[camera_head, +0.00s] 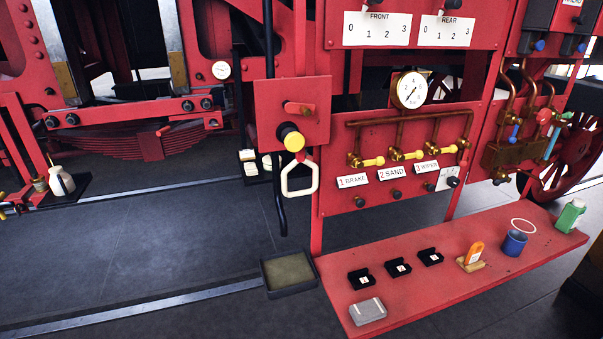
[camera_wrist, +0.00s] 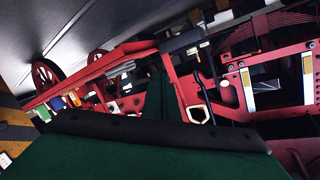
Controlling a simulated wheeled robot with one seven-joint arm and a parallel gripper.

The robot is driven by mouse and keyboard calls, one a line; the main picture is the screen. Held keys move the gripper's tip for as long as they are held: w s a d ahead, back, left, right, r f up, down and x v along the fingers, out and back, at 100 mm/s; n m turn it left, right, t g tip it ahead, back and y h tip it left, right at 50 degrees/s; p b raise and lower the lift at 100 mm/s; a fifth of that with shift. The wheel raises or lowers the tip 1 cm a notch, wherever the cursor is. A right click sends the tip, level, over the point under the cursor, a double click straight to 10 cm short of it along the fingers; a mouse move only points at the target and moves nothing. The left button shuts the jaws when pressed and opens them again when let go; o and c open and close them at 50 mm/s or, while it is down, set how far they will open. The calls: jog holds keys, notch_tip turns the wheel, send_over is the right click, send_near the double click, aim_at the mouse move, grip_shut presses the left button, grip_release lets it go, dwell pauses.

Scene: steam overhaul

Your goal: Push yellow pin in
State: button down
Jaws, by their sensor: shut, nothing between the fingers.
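The yellow pin (camera_head: 293,141) shows as a round yellow end on a black collar, on a red plate (camera_head: 270,95) left of the gauge panel in the head view. A pale ring-shaped handle (camera_head: 300,178) hangs just below it. The handle also shows in the wrist view (camera_wrist: 197,114), where I cannot make out the yellow pin clearly. My gripper (camera_wrist: 158,72) shows dark green at the middle of the wrist view, shut and empty, apart from the pin. My gripper is outside the head view.
A red shelf (camera_head: 440,268) juts out at lower right with black holders, an orange tag, a blue cup (camera_head: 514,243) and a green bottle (camera_head: 571,215). A dark tray (camera_head: 289,273) sits left of it. Brass pipes with yellow valve handles (camera_head: 374,161) are right of the pin.

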aim_at(295, 143)
jog(key=w+d+r+m+t+y, duration=0.15)
jog(key=w+r+m, duration=0.45)
jog(key=w+r, duration=1.2)
jog(key=s+a+r+m+y, duration=0.1)
jog(key=s+r+y, duration=0.1)
jog(key=r, duration=1.1)
jog(key=s+r+m+y, duration=0.1)
jog(key=s+r+y, duration=0.15)
jog(key=r, duration=1.05)
jog(key=x, duration=1.4)
jog(key=shift+a+r, duration=0.1)
jog(key=shift+a, duration=0.2)
